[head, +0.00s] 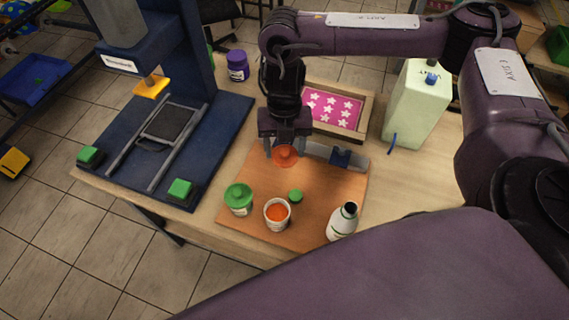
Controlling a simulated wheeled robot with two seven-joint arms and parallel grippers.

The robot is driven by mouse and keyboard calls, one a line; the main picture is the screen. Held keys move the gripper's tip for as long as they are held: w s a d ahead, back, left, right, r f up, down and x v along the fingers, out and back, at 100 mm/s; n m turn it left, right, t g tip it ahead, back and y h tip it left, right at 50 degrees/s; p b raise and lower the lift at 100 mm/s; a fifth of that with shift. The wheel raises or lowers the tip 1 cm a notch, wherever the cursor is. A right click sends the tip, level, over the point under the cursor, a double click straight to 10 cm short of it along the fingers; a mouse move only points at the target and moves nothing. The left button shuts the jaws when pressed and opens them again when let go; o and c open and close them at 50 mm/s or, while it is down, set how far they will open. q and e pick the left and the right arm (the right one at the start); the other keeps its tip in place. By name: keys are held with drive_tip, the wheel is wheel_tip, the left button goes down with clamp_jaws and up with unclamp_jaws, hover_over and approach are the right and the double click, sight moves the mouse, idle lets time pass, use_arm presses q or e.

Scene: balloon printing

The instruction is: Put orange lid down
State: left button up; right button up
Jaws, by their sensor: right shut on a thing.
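The orange lid (285,157) is at the fingertips of my right gripper (284,152), at the far edge of the orange-brown board (323,196). My right gripper points down and is shut on the lid. I cannot tell whether the lid touches the board or hangs just above it. An open white cup with orange ink (277,214) stands on the board, nearer than the lid. My left gripper does not show.
A blue press (165,125) is at left. A pink framed screen (334,109) and pale green jug (417,103) are behind.

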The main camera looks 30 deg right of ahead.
sight(284, 150)
wheel_tip(284, 150, down, 3)
drive_tip(key=shift+f+b, duration=0.1)
drive_tip(key=shift+b, duration=0.2)
wheel_tip(284, 150, down, 3)
drive_tip(key=shift+f+b, duration=0.1)
drive_tip(key=shift+b, duration=0.4)
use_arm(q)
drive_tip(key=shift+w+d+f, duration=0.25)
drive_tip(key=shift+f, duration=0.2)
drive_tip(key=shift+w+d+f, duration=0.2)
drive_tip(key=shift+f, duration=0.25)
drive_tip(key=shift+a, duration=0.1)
use_arm(e)
drive_tip(key=shift+f, duration=0.15)
drive_tip(key=o, duration=0.9)
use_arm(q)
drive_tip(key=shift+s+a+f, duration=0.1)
